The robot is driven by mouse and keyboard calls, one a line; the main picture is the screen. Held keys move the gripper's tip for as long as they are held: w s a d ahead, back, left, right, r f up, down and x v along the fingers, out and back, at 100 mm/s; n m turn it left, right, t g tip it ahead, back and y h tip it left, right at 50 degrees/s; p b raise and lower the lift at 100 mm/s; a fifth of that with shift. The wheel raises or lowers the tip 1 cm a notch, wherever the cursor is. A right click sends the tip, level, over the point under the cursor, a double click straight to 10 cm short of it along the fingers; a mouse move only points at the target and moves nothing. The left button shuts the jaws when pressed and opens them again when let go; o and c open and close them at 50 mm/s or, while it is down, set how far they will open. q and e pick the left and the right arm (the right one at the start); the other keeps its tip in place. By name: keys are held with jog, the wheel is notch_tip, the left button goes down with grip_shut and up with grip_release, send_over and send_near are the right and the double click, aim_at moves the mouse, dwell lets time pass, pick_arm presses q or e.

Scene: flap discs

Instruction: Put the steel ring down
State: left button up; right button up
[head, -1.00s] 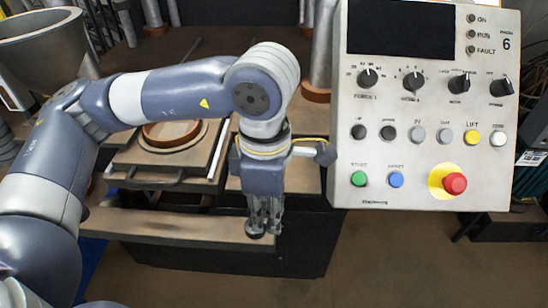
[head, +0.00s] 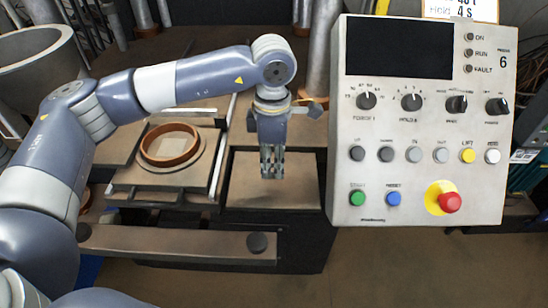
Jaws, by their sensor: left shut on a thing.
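My left gripper (head: 272,172) comes down over the bare brown plate right of the mould, in the middle of the head view. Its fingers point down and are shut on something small. I take it to be the steel ring, but it is too small and too hidden by the fingers to make out. I cannot tell whether it touches the plate (head: 262,196). A larger copper-brown ring (head: 170,158) lies flat on the round seat of the left plate, apart from the gripper. My right gripper is not in view.
A control panel (head: 420,215) with knobs, buttons and a red stop button stands close to the right of the gripper. A brown bar with a dark knob (head: 257,242) runs across the front. A grey hopper (head: 40,65) stands at the left. Metal columns stand behind.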

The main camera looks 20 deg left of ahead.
pick_arm(q)
jog(key=shift+w, duration=0.55)
jog(key=shift+w+a+p, duration=0.1)
jog(key=shift+w+p, duration=0.25)
notch_tip(320, 180, down, 3)
jog(key=shift+f+p, duration=0.15)
jog(key=shift+p, duration=0.9)
jog(key=shift+f, duration=0.15)
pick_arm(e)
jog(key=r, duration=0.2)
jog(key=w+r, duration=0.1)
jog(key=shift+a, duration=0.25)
pick_arm(q)
jog(key=shift+f, duration=0.1)
jog(key=shift+f+b, duration=0.15)
jog(key=shift+b, duration=0.2)
jog(key=o, duration=0.7)
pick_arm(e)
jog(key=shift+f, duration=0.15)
